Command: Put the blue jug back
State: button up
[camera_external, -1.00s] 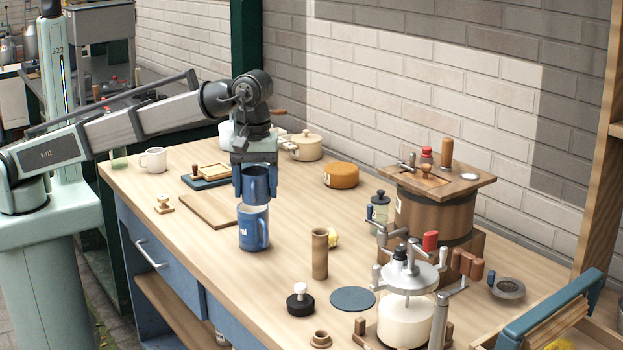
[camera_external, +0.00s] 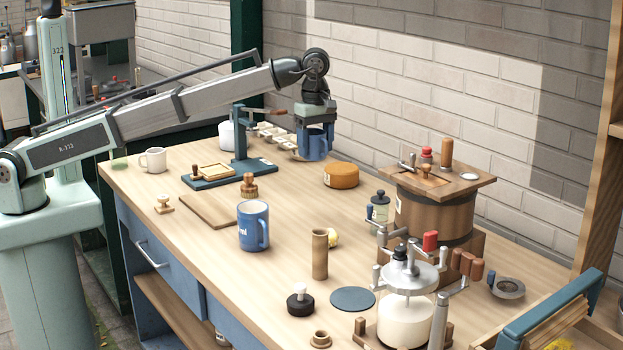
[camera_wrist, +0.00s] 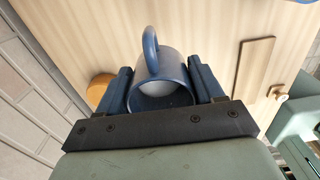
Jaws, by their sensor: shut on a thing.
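My gripper (camera_external: 316,133) is at the back of the table, left of the orange-brown round block, holding a blue jug (camera_external: 314,150) above the tabletop. In the wrist view the jug (camera_wrist: 172,65) sits between the two jaws of my gripper (camera_wrist: 163,82), its handle pointing away from the wrist. Another blue mug (camera_external: 253,230) with white lettering stands upright on the table, well apart from my gripper. The exact gap under the held jug is hard to judge.
The orange-brown round block (camera_external: 341,174) is close to the right of the held jug. A dark post stand (camera_external: 240,132) is to the left. A wooden barrel (camera_external: 434,215) stands further right. Tabletop in front of the jug is clear.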

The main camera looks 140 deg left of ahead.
aim_at(317, 151)
jog(key=shift+s+a+f, duration=0.5)
jog(key=shift+s+a, duration=0.15)
jog(key=shift+a, duration=0.05)
jog(key=shift+f, duration=7)
jog(key=shift+f, duration=0.2)
jog(key=o, duration=1.2)
notch_tip(317, 151, up, 12)
jog(key=shift+r, duration=0.2)
